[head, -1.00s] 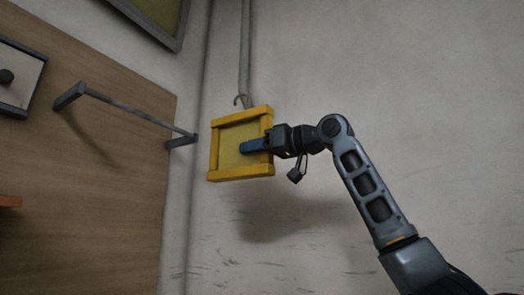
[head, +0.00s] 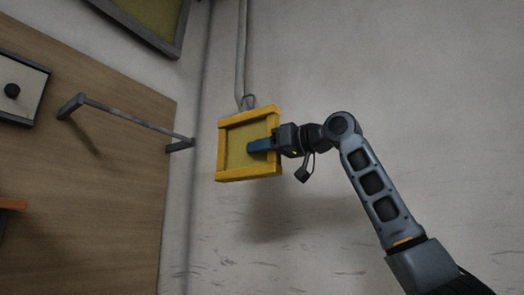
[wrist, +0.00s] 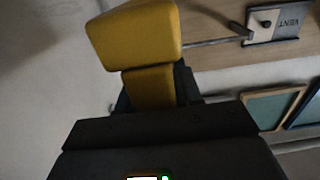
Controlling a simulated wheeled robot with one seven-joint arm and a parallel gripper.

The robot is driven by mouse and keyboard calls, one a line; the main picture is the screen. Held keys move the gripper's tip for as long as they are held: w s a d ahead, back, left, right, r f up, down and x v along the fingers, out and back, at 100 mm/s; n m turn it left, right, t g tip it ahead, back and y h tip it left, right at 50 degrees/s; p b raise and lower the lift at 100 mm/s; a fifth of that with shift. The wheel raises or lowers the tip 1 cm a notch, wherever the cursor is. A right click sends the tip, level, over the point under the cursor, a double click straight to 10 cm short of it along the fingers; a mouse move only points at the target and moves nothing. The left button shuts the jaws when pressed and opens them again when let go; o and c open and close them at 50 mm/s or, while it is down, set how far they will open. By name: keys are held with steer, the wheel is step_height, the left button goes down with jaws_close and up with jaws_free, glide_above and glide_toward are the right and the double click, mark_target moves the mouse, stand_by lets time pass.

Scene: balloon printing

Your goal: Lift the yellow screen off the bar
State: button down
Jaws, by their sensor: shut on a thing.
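The yellow screen (head: 225,150), a square yellow frame with a dull yellow mesh and a small hook on top, hangs in my gripper (head: 256,146) in front of the pale wall. My gripper is shut on its right side, with a blue finger over the mesh. The grey bar (head: 135,118) sticks out from the wooden board to the left, bare. The screen is clear of it, to its right. In the wrist view the yellow frame (wrist: 140,38) is close and large, and the bar (wrist: 213,42) shows behind it. The fingertips are mostly hidden there.
A wooden board (head: 90,200) fills the left, with a pale VENT panel (head: 20,85) and an orange edge (head: 12,203). A dark-framed screen (head: 155,20) is at the top. A pipe (head: 242,50) runs behind the yellow screen. The wall to the right is bare.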

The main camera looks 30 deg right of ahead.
mark_target(262, 135)
steer(key=shift+r, duration=1.9)
steer(key=b+v, duration=0.2)
steer(key=v, duration=1)
stand_by(0.3)
